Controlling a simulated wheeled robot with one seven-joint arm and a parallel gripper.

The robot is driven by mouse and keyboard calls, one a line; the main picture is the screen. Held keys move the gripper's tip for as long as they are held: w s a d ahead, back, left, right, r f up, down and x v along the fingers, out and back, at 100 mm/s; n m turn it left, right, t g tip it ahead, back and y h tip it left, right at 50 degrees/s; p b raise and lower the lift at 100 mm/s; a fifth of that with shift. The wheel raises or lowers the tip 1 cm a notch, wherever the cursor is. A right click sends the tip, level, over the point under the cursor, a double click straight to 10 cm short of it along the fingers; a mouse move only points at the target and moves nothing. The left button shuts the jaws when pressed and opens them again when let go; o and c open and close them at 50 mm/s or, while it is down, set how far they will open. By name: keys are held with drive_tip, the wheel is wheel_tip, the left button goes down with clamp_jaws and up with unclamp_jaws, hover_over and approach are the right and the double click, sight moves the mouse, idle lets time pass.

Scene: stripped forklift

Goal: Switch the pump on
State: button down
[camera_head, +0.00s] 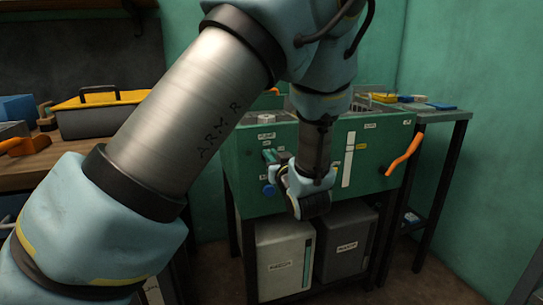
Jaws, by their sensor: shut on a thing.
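A green cabinet (225,150) stands on dark legs, with a small pump label (266,135) at the upper left of its front. Below that label a teal switch handle (269,155) sticks out. A round blue knob (268,190) sits a little below it. My gripper (281,164) is at the cabinet front, just right of the handle and shut on what looks like this pump switch. My wrist hides much of the contact and the fingertips are hard to see. I cannot tell which position the switch is in.
An orange curved handle (404,154) sticks out at the cabinet's right. A white vertical gauge (348,160) is on the front. Light and dark boxes (284,262) stand underneath. A wooden bench with a yellow-topped toolbox (100,112) is at left. My arm crosses the picture's middle.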

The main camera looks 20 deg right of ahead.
drive_tip(key=shift+r+m+p, duration=0.1)
drive_tip(key=shift+m+p, duration=0.2)
drive_tip(key=shift+p, duration=0.15)
drive_tip(key=shift+s+d+f+m+p, duration=0.1)
drive_tip(key=shift+d+f+m+p, duration=0.15)
drive_tip(key=shift+m+p, duration=1.75)
drive_tip(key=shift+w+d+f+m+p, duration=0.15)
drive_tip(key=shift+d+m+p, duration=0.1)
drive_tip(key=shift+m+p, duration=1.8)
drive_tip(key=shift+s+d+f+m+p, duration=0.15)
drive_tip(key=shift+d+f+m+p, duration=0.1)
drive_tip(key=shift+m+p, duration=1.75)
drive_tip(key=shift+m+b, duration=0.35)
drive_tip(key=shift+m, duration=0.3)
drive_tip(key=c, duration=0.9)
unclamp_jaws()
drive_tip(key=s, duration=0.3)
drive_tip(key=s+a+b, duration=0.1)
drive_tip(key=s, duration=0.6)
drive_tip(key=shift+s+a+b, duration=0.15)
drive_tip(key=shift+s+b, duration=0.2)
drive_tip(key=shift+b, duration=0.05)
